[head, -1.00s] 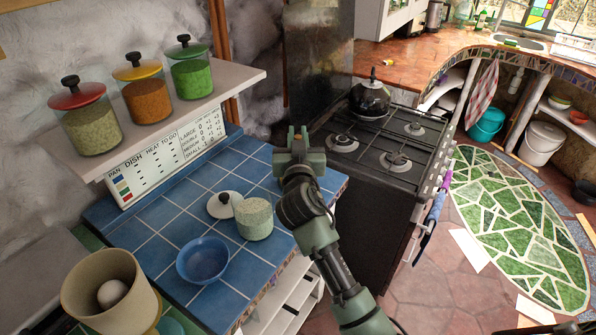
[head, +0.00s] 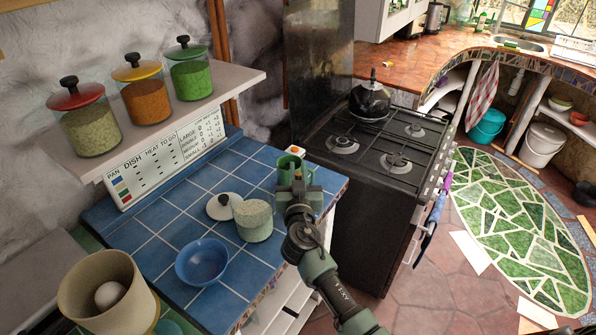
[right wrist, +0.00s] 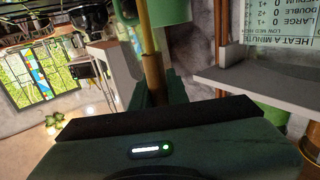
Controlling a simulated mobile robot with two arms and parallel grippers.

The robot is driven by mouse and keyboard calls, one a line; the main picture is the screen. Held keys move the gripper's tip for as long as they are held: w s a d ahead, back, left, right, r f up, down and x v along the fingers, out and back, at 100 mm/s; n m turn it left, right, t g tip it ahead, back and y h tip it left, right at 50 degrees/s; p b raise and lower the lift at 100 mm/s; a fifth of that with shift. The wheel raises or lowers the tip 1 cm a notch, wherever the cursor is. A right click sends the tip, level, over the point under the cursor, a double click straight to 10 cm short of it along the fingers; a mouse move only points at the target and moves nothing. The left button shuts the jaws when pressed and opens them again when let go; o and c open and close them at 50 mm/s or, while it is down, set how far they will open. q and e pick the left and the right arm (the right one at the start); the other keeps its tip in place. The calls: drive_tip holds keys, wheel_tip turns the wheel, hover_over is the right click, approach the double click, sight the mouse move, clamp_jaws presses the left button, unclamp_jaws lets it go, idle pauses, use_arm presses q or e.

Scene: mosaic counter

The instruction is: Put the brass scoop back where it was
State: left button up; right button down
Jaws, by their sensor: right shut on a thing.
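My right gripper (head: 299,186) is over the right part of the blue-tiled counter (head: 165,215). In the right wrist view its jaws (right wrist: 158,90) are shut on a slim brass handle, the brass scoop (right wrist: 153,68). The scoop's bowl does not show. In the head view I cannot make out the scoop. A green mug (head: 290,167) stands just behind the gripper; a green rounded thing (right wrist: 165,10) lies by the handle's far end in the wrist view. I cannot tell whether the scoop is inside it. My left gripper is out of view.
A pale jar (head: 254,222), a white lid (head: 219,207) and a blue bowl (head: 202,262) are left of the gripper. The stove (head: 375,160) is to the right; a shelf (head: 165,128) with lidded jars overhangs the left.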

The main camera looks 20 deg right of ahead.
drive_tip(key=shift+f, duration=0.1)
drive_tip(key=c, duration=1.4)
unclamp_jaws()
drive_tip(key=b+v, duration=0.3)
drive_tip(key=v, duration=0.9)
